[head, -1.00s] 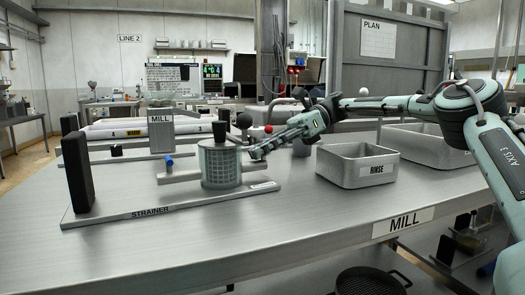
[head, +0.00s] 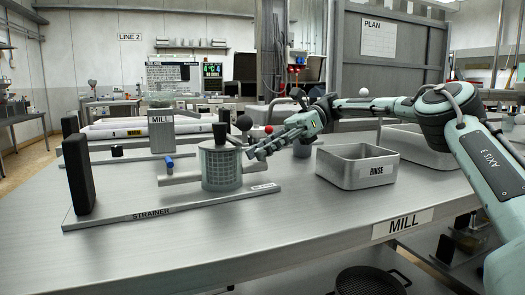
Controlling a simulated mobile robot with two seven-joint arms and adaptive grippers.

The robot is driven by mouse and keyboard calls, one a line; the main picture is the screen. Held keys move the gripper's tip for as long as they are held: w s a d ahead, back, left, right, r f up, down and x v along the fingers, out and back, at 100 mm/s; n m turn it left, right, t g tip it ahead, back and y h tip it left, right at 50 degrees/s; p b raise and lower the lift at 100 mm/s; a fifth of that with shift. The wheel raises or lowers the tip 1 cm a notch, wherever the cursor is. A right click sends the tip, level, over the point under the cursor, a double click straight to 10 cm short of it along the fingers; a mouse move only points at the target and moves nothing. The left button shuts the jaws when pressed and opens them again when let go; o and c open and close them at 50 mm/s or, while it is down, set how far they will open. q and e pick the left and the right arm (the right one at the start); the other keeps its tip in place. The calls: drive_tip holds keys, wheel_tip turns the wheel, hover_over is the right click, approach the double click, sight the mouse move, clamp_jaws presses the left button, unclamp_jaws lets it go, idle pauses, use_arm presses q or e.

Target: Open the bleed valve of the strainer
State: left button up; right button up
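The strainer (head: 221,169) is a grey mesh-sided cylinder with a black block (head: 220,132) on top. It stands on a long metal base plate (head: 150,213) labelled STRAINER. A short pipe leaves it on the left, with a small blue handle (head: 169,162) above it. A black ball knob (head: 244,122) and a red ball (head: 268,130) show at its upper right. Which part is the bleed valve I cannot tell. My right gripper (head: 252,151) is just right of the cylinder, its fingers looking apart and pointing left. Whether it touches anything is unclear. My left gripper is out of view.
A black upright plate (head: 80,174) stands at the base's left end. A metal RINSE tray (head: 357,181) is to the right, with another tray (head: 425,144) behind it. A MILL block (head: 161,135) stands behind the strainer. The bench front (head: 290,222) is clear.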

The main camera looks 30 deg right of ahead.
wheel_tip(320, 180, up, 10)
idle(0.6)
idle(0.4)
